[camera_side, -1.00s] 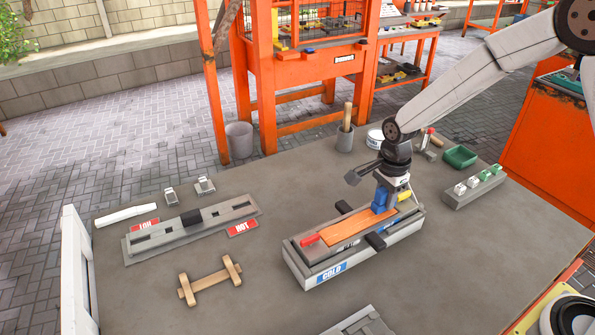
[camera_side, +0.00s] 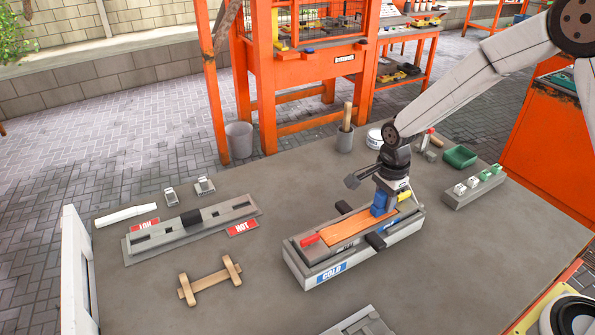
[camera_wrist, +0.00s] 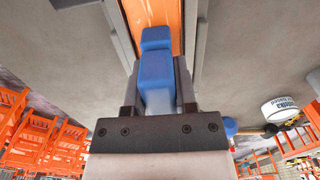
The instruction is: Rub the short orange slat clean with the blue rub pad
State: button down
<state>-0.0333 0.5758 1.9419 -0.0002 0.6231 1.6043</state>
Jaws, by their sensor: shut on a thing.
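The short orange slat (camera_side: 345,236) lies lengthwise in the grey trough marked COLD (camera_side: 332,272). It also shows in the wrist view (camera_wrist: 148,12). My gripper (camera_side: 382,208) is shut on the blue rub pad (camera_side: 378,204) and points down over the right part of the slat. In the wrist view the pad (camera_wrist: 156,72) sits between the two fingers, its far end over the slat. The pad appears to rest on the slat, but its underside is hidden. A red piece (camera_side: 310,240) is at the slat's left end and a yellow piece (camera_side: 404,196) beyond its right end.
Dark clamps (camera_side: 375,241) stick out from the trough's sides. A grey fixture with a HOT label (camera_side: 242,228) stands at the left, with a wooden piece (camera_side: 210,281) in front. A green tray (camera_side: 459,157) and a grey block with switches (camera_side: 473,187) stand right.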

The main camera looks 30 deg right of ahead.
aim_at(356, 225)
jog(key=shift+a, duration=0.2)
jog(key=shift+a, duration=1.15)
jog(key=shift+a, duration=0.15)
jog(key=shift+a, duration=0.35)
jog(key=shift+s+a+f, duration=0.1)
jog(key=shift+a+f, duration=0.1)
jog(key=shift+a, duration=0.6)
jog(key=shift+a, duration=0.1)
jog(key=shift+s+a, duration=0.1)
jog(key=shift+a, duration=1.15)
